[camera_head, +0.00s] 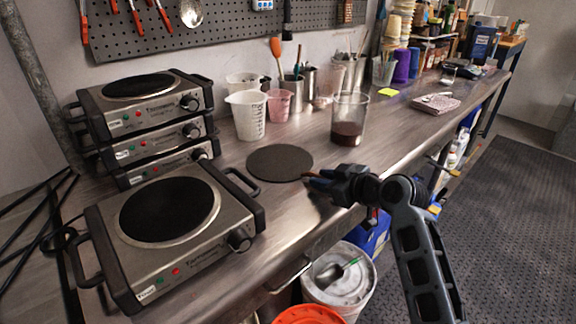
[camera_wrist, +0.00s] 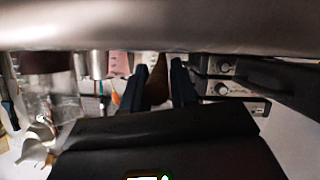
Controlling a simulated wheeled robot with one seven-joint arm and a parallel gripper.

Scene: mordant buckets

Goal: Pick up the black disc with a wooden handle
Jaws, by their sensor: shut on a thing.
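The black disc (camera_head: 280,163) is flat, dark and round. It appears level at the table top, between the front hot plate and the glass beaker. I cannot tell whether it touches the table or hangs just above it. My gripper (camera_head: 314,178) reaches in from the right at the disc's right edge. It is shut on the disc's handle, of which only a small brownish bit shows by the fingers. In the wrist view my gripper's two dark fingers (camera_wrist: 161,66) are a little apart.
A hot plate (camera_head: 171,212) stands front left, with stacked hot plates (camera_head: 146,100) behind. A beaker of dark liquid (camera_head: 349,120), a white jug (camera_head: 247,117) and a pink cup (camera_head: 279,106) stand behind the disc. A white bucket (camera_head: 340,285) is below the table edge.

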